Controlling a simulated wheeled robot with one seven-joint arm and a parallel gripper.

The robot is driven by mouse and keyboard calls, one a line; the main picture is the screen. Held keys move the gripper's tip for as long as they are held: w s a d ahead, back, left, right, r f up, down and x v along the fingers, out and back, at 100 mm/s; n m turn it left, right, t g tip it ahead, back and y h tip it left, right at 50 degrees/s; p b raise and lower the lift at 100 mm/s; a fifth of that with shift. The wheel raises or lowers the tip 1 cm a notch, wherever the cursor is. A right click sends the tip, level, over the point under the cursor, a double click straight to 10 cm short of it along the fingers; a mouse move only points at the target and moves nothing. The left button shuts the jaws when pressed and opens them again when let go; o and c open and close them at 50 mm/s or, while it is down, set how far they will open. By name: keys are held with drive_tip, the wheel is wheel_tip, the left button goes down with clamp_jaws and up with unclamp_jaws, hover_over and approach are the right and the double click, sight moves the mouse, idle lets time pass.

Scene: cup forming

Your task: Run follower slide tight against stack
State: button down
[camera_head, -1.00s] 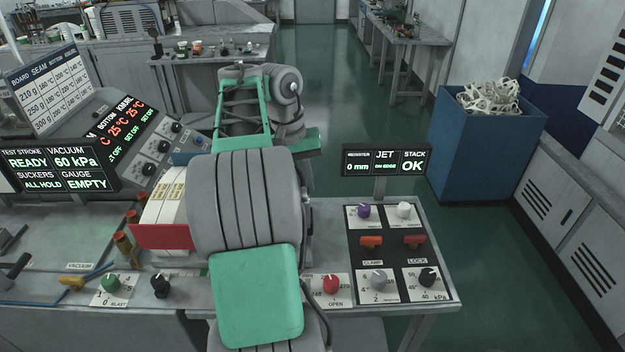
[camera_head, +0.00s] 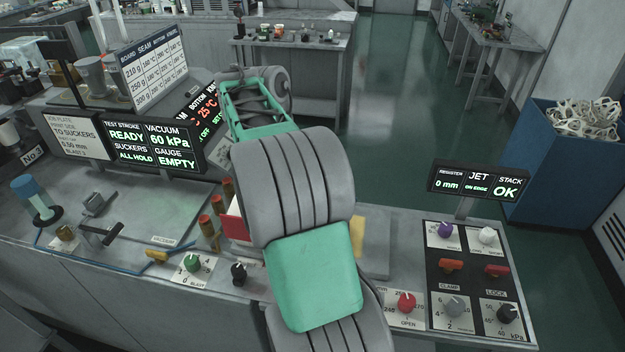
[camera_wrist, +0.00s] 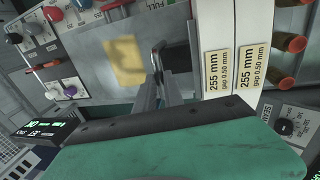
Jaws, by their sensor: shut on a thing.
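In the wrist view, my gripper (camera_wrist: 163,72) is shut on a dark upright handle (camera_wrist: 157,50). This handle looks like part of the follower slide, but I cannot tell for sure. Just right of it stand two white plates (camera_wrist: 217,45) with yellow labels reading 255 mm, gap 0.50 mm. Whether the held part touches the plates is unclear. The stack itself is not clearly seen. A display (camera_head: 478,182) there reads register 0 mm, jet on edge, stack OK.
A yellow piece (camera_wrist: 124,62) lies on the grey bench surface left of the gripper in the wrist view. Brass posts with red-brown tops (camera_head: 206,228) stand left of my arm. A knob panel (camera_head: 472,285) is on the right, and a blue bin (camera_head: 560,165) stands beyond.

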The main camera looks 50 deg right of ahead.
drive_tip(key=shift+w+a, duration=0.1)
drive_tip(key=shift+w, duration=0.05)
drive_tip(key=c, duration=1.6)
unclamp_jaws()
drive_tip(key=shift+o, duration=0.7)
wheel_tip(320, 180, up, 8)
drive_tip(key=w+p, duration=0.1)
drive_tip(key=p, duration=0.2)
drive_tip(key=shift+w+a+f, duration=0.15)
drive_tip(key=shift+a+f, duration=0.05)
drive_tip(key=shift+a, duration=0.2)
